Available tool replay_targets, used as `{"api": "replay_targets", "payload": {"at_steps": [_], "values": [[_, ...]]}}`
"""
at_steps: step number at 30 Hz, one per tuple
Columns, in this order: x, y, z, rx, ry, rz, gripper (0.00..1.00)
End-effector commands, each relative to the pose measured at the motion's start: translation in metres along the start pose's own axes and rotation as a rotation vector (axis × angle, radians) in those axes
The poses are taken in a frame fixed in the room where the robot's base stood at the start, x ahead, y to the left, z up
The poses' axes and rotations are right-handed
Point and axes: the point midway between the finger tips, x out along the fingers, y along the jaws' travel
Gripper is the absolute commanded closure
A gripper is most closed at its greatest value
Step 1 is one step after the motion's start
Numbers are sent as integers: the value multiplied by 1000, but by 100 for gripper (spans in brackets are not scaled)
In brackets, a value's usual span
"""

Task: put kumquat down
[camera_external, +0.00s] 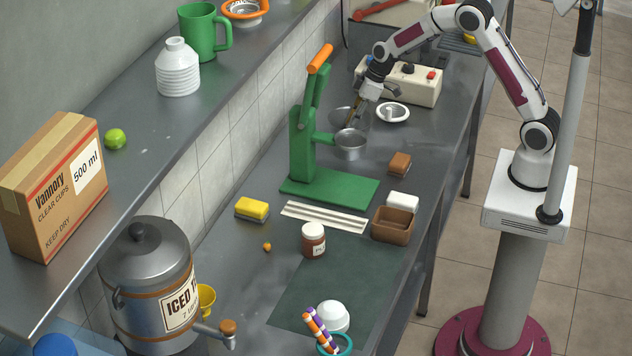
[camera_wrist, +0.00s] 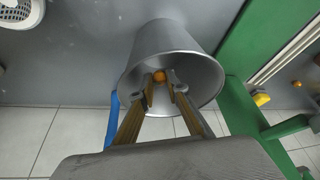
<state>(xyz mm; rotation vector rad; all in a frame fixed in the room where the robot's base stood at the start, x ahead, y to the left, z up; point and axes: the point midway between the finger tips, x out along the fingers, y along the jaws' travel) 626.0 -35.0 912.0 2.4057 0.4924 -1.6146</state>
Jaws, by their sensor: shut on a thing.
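The orange kumquat (camera_wrist: 158,76) is pinched between the fingertips of my gripper (camera_wrist: 159,82). In the wrist view it shows against the mouth of a grey metal bucket (camera_wrist: 190,38); I cannot tell how deep the fingertips are. Another small orange fruit (camera_external: 267,247) lies on the counter.
A metal cup (camera_external: 350,146) sits at the press's side arm, close to my gripper. A white strainer (camera_external: 393,113) and a cream control box (camera_external: 415,84) are nearby. A brown sponge (camera_external: 400,163) and a brown tray (camera_external: 393,226) lie nearer the front.

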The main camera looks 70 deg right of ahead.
Motion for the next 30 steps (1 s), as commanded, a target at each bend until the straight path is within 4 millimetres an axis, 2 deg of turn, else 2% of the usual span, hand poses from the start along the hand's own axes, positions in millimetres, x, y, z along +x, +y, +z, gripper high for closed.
{"api": "replay_targets", "payload": {"at_steps": [9, 21, 30], "values": [[2, 0, 1, 1, 0, 0, 92], [33, 1, 14, 2, 0, 0, 92], [34, 1, 14, 1, 0, 1, 92]]}}
